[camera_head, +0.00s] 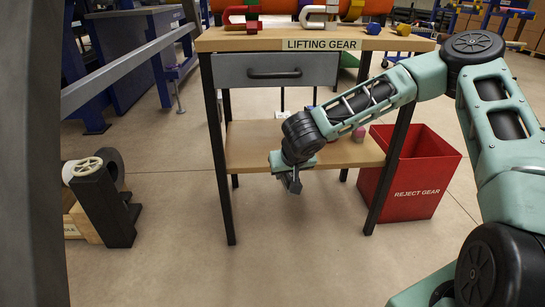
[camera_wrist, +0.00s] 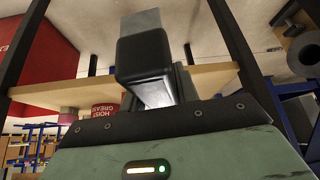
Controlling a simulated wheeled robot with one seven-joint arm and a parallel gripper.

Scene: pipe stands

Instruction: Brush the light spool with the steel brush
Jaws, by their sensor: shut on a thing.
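My gripper (camera_head: 292,184) hangs low in front of the work table in the head view, apart from the table. It is shut on a grey thing (camera_wrist: 140,20) that juts past the black finger pad in the wrist view. I take this for the steel brush, but no bristles can be made out. I cannot tell which is the light spool. My gripper is well to the right of them.
The work table (camera_head: 310,42) bears clamps and shackles, with a drawer and a lower shelf (camera_head: 245,146). A red reject bin (camera_head: 420,175) stands to its right. A dark stand (camera_head: 106,207) is at the left. The floor between stand and table is clear.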

